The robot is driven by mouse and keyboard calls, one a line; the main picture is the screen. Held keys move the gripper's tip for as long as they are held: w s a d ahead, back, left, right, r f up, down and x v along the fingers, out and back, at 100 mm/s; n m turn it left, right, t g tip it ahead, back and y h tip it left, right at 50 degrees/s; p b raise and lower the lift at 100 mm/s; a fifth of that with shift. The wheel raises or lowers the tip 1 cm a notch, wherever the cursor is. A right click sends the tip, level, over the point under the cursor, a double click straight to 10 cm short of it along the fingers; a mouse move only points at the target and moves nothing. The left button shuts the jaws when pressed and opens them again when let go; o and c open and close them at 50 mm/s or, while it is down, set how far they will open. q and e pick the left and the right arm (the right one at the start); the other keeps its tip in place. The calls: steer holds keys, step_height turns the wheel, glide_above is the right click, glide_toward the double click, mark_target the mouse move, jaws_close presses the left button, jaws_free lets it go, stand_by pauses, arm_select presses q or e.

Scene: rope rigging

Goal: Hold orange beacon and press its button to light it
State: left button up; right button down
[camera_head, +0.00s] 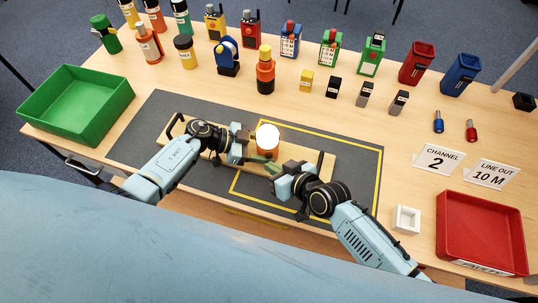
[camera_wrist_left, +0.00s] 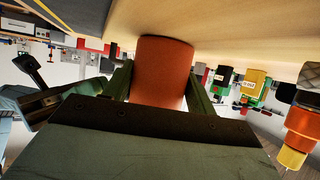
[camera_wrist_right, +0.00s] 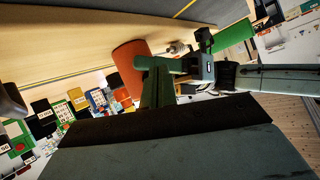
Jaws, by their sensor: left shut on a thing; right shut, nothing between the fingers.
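The orange beacon (camera_head: 268,151) stands upright at the middle of the wooden board, with a bright white, lit-looking dome on top. My left gripper (camera_head: 252,149) reaches it from the left and is shut on its body. In the left wrist view the orange body (camera_wrist_left: 160,70) sits between the two fingers. My right gripper (camera_head: 268,167) is shut and empty at the beacon's near right side. In the right wrist view its closed fingers (camera_wrist_right: 158,78) lie close against the orange body (camera_wrist_right: 129,62); I cannot tell whether they touch. The button is not visible.
The wooden board (camera_head: 318,162) lies on a dark mat with a yellow outline. A green tray (camera_head: 75,105) is at left, a red tray (camera_head: 482,235) and small white box (camera_head: 406,219) at right. Bottles, radios and meters line the back. An orange-and-black bottle (camera_head: 265,75) stands behind the beacon.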

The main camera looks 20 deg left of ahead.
steer(key=shift+w, duration=0.1)
steer(key=shift+w+a, duration=0.2)
steer(key=shift+w, duration=0.1)
steer(key=shift+w+a, duration=0.15)
steer(key=shift+w, duration=0.25)
stand_by(0.9)
steer(key=shift+s, duration=0.15)
steer(key=shift+s+d, duration=0.35)
steer(key=shift+s, duration=0.3)
steer(key=shift+s+d, duration=0.3)
steer(key=shift+s, duration=0.5)
steer(key=shift+s+d, duration=0.35)
steer(key=shift+s, duration=0.4)
steer(key=shift+s+d, duration=0.3)
steer(key=shift+s, duration=0.5)
steer(key=shift+r, duration=0.1)
stand_by(1.1)
